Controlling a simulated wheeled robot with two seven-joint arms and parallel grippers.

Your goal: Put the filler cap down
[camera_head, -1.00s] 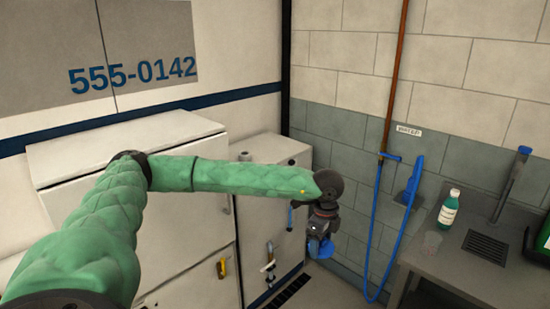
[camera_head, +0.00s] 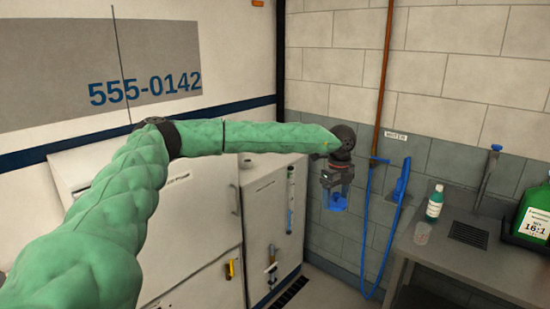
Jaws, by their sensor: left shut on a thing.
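My left gripper (camera_head: 336,193) hangs down from the wrist at the end of the green-sleeved arm, in front of the grey tiled wall. It is shut on a blue thing, which looks like the filler cap (camera_head: 335,204). The cap is held in the air, right of the white cabinets and left of the blue hose. The fingers partly hide it. My right gripper is out of view.
White cabinets (camera_head: 200,225) stand below and behind my arm. A blue hose (camera_head: 373,240) hangs from the copper pipe (camera_head: 385,85).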

